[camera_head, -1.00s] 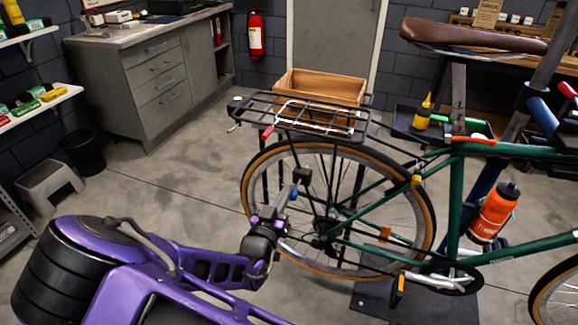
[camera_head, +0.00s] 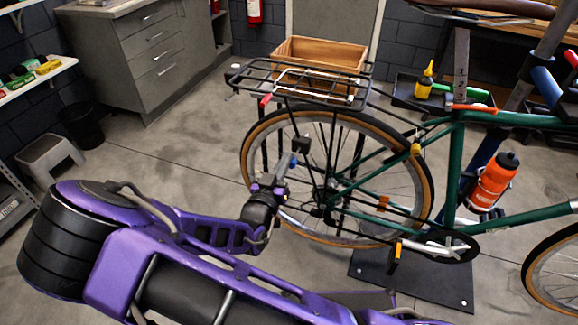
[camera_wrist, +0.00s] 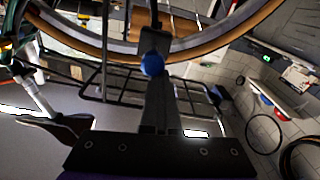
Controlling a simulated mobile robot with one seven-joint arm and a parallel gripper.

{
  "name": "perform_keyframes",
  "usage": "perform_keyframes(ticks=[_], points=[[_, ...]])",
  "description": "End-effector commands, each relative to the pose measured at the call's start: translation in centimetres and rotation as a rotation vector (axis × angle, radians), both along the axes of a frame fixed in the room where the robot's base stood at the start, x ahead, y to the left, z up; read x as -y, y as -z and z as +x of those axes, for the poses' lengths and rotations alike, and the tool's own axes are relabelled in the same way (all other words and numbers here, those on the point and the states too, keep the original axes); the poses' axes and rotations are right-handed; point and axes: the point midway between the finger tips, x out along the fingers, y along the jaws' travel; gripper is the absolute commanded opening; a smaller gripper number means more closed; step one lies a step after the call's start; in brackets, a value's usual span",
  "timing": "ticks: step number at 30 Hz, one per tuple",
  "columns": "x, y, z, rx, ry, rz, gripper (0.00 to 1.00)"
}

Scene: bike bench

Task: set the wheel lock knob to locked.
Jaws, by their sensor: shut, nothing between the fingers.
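A small blue rounded knob (camera_wrist: 152,64), which looks like the wheel lock knob, sits against a dark block (camera_wrist: 155,42) in the wrist view. In the head view the same blue spot (camera_head: 293,160) shows just below a black block (camera_head: 303,145) beside the rear wheel (camera_head: 247,150). My gripper (camera_head: 284,171) points up at it from the lower left, fingers shut. In the wrist view the shut gripper (camera_wrist: 157,88) lies right at the knob, and I cannot tell whether it touches. The knob's setting and any markings are not readable.
The green bike frame (camera_head: 450,165) stands to the right, with a black rear rack (camera_head: 300,85) above the wheel. A wooden crate (camera_head: 320,52) is behind the rack. An orange bottle (camera_head: 495,182) is on the frame. The floor left of the wheel is clear.

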Motion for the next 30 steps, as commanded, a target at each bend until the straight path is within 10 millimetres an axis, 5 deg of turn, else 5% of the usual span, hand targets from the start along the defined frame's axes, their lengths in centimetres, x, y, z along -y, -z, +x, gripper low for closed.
perform_keyframes(ticks=[1, 3, 13, 30], points=[[1.6, 2.2, -0.9, -0.058, 0.035, -0.005, 0.00], [1.6, 2.2, -0.9, -0.058, 0.035, -0.005, 0.03], [0.3, 0.7, -0.9, -0.013, 0.011, -0.002, 0.62], [-1.5, 0.3, -4.6, -0.005, 0.003, 0.000, 0.62]])
